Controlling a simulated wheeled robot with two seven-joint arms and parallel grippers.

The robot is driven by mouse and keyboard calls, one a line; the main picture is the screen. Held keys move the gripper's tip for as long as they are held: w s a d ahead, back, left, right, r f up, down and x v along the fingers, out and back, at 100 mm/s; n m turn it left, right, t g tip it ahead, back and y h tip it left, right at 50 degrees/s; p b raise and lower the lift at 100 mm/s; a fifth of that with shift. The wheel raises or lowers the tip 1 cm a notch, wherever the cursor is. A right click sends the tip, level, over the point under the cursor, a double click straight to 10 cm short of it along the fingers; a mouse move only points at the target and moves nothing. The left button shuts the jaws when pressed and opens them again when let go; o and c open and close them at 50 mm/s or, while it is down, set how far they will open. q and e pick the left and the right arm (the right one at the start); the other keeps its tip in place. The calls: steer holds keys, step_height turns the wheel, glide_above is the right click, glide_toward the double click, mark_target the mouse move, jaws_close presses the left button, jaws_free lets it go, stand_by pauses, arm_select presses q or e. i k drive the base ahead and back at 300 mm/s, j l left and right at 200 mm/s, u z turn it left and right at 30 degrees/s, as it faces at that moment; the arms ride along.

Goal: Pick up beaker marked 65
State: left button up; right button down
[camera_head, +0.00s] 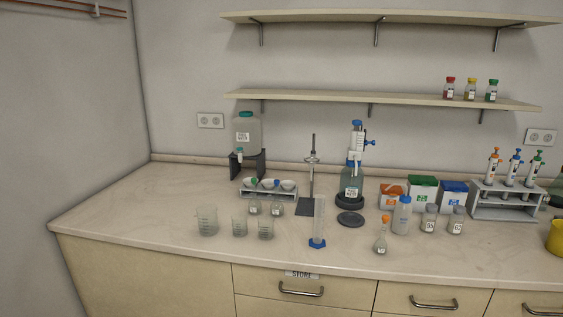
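Three clear glass beakers stand upright on the left part of the counter: a larger one (207,221) and two smaller ones, a middle one (239,227) and a right one (266,228). I can read no number on any of them. Two small labelled vessels stand upright right of centre, a left one (429,220) and a right one (456,221). Their labels seem to carry two-digit numbers, too small to read surely; the left one may be 65 or 55. Neither of my grippers is in view.
A graduated cylinder (318,225), an orange-stoppered flask (381,236) and a blue-capped bottle (402,216) stand near the labelled vessels. Behind are a stand (312,175), a dispenser bottle (352,178) and a pipette rack (507,201). The counter's left end is clear.

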mark_target(240, 224)
steer(key=i+j, duration=0.1)
steer(key=i, duration=0.4)
steer(key=i+u, duration=0.4)
steer(key=i+l+u, duration=0.2)
steer(key=i+u, duration=0.2)
steer(key=i, duration=0.15)
